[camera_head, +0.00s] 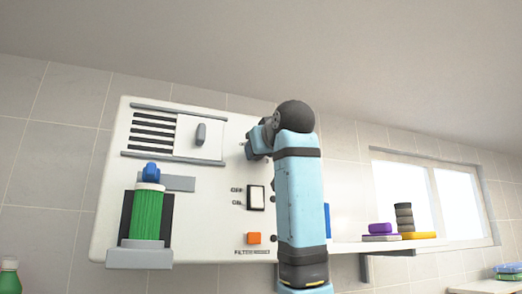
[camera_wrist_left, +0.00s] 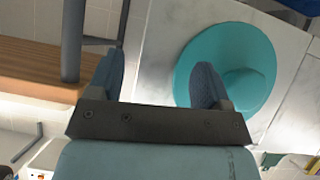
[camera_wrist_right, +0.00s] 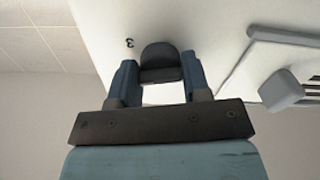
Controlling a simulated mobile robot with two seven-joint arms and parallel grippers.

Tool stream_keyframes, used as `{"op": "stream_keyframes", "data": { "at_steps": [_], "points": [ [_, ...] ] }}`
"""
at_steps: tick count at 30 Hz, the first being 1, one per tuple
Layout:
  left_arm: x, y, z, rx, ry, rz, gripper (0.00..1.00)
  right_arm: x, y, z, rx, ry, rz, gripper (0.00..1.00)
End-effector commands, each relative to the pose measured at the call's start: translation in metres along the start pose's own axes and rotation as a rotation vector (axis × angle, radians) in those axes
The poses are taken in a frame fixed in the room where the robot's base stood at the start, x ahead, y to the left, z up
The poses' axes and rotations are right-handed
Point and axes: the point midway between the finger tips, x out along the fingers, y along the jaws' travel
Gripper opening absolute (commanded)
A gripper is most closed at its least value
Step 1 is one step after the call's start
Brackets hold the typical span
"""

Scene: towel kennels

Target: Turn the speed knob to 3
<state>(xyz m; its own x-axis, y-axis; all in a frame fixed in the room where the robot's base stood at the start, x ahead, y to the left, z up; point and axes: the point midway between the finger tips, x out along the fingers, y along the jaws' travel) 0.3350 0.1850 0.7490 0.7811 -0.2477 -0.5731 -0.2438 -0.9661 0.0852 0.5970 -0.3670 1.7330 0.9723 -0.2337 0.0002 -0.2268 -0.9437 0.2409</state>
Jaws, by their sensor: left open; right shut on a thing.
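The speed knob (camera_wrist_right: 160,57) is dark and rounded and sits on the white panel in the right wrist view. A printed "3" (camera_wrist_right: 130,43) is just left of it there. My right gripper (camera_wrist_right: 160,75) has a finger on each side of the knob and is shut on it. No pointer mark on the knob can be made out. In the head view my right gripper (camera_head: 259,138) is at the panel (camera_head: 210,215), and my blue arm hides the knob and part of the dial area. My left gripper (camera_wrist_left: 160,75) is open and empty in the left wrist view.
The panel carries a grey-handled cover (camera_head: 200,135), a green cylinder (camera_head: 147,212), an OFF/ON switch (camera_head: 256,198) and an orange button (camera_head: 254,238). A shelf (camera_head: 345,246) with small stacked items is at right. A teal round object (camera_wrist_left: 250,55) is near my left gripper.

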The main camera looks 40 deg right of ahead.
Motion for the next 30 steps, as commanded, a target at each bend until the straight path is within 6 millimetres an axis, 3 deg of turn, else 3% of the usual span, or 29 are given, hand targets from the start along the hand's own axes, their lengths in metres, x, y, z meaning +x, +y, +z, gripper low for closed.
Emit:
{"op": "stream_keyframes", "data": {
  "at_steps": [18,30],
  "points": [
    [-0.0027,-0.0043,-0.0007,0.017,-0.001,-0.002,0.72,0.0002,-0.0027,-0.0001,0.554,-0.003,-0.003,0.20],
    [-0.0027,-0.0005,-0.0040,0.005,0.006,-0.003,0.72,0.0004,-0.0025,0.0001,0.747,-0.003,-0.001,0.20]
  ]
}}
